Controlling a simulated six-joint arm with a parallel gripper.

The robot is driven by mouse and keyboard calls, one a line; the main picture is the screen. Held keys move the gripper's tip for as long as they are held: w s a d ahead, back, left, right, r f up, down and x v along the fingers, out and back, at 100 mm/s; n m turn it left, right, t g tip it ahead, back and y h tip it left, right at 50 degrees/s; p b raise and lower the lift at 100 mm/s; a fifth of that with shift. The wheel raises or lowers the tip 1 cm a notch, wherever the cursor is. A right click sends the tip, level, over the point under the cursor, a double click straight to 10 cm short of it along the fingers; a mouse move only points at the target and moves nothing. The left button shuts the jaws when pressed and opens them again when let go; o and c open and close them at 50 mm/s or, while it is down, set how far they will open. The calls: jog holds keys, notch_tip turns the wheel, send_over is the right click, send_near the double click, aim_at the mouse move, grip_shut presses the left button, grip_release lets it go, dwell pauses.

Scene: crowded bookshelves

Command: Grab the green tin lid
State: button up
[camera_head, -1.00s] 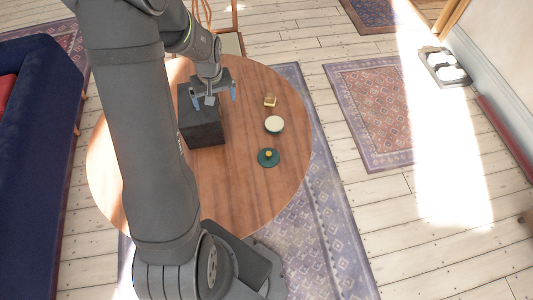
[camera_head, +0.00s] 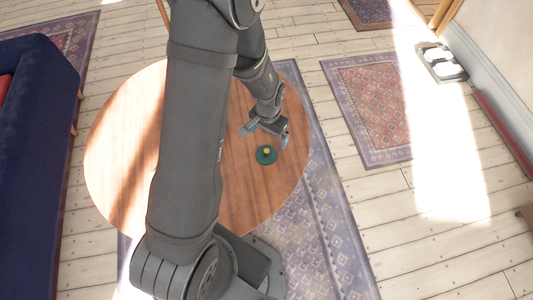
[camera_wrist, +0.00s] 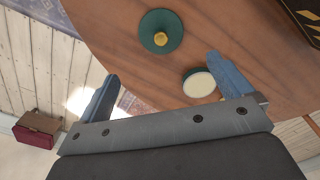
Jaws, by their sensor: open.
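The green tin lid (camera_head: 266,155) is a dark green disc with a yellow knob, lying flat on the round wooden table. It also shows in the wrist view (camera_wrist: 160,33), at the top, beyond the fingertips and roughly between their lines. My gripper (camera_head: 265,134) is open and empty, above the table just behind the lid in the head view. In the wrist view its two blue fingers (camera_wrist: 162,75) are spread wide, with the lid apart from both. A cream-topped round tin (camera_wrist: 199,83) with a green rim sits beside the right finger, partly hidden by it.
A dark box with yellow markings (camera_wrist: 301,18) is at the wrist view's top right. In the head view my arm hides the table's middle. A dark blue sofa (camera_head: 40,160) stands at left.

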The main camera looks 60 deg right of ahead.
aim_at(266, 150)
notch_tip(266, 150, down, 6)
jog(key=shift+r, duration=0.1)
jog(key=f, duration=0.3)
jog(key=shift+w+a+f, duration=0.15)
jog(key=shift+a+f, duration=0.15)
jog(key=shift+f, duration=0.75)
jog(key=c, duration=1.1)
